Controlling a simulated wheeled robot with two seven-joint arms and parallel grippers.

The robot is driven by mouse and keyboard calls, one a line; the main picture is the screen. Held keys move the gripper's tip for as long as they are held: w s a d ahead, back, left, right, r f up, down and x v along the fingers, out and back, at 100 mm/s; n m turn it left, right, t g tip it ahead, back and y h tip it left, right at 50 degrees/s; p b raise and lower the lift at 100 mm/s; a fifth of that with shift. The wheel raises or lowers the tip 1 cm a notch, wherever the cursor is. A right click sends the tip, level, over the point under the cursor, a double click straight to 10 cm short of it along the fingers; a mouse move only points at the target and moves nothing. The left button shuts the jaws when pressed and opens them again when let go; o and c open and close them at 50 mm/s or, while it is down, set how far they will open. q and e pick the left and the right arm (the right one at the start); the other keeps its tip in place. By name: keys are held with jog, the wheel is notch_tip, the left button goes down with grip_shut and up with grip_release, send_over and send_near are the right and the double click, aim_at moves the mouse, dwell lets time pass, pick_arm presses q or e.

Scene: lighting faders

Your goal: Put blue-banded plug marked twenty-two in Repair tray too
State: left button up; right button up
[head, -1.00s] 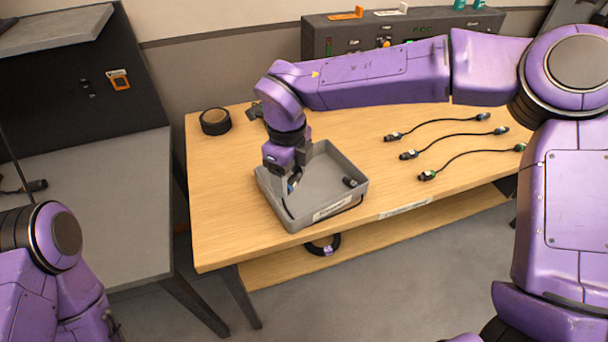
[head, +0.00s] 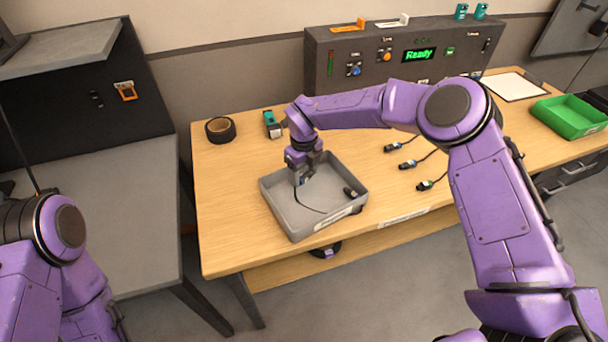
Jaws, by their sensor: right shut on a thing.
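The grey tray (head: 335,225) stands near the front edge of the wooden table, with a white label on its front wall too small to read. My right gripper (head: 303,181) reaches into its back left part. It is shut on a plug (head: 302,182) with a bit of blue showing; the fingers hide most of it, and its number cannot be read. A thin dark cable curves over the tray floor below the gripper. Another dark plug end (head: 350,192) lies at the tray's right side. My left gripper is out of view.
Several dark cable plugs (head: 407,164) lie right of the tray. A black tape roll (head: 220,130) and a teal-and-grey item (head: 271,124) lie behind it. A control box (head: 340,50) reading "Ready" stands at the back. A green tray (head: 570,115) is far right.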

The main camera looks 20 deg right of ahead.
aim_at(304, 174)
notch_tip(304, 174, down, 2)
jog(key=shift+f, duration=0.2)
jog(key=shift+s+f, duration=0.1)
jog(key=shift+f, duration=0.05)
jog(key=o, duration=1)
jog(key=shift+o, duration=0.2)
jog(key=shift+r, duration=0.35)
notch_tip(304, 174, up, 12)
jog(key=b, duration=0.2)
jog(key=shift+f, duration=0.15)
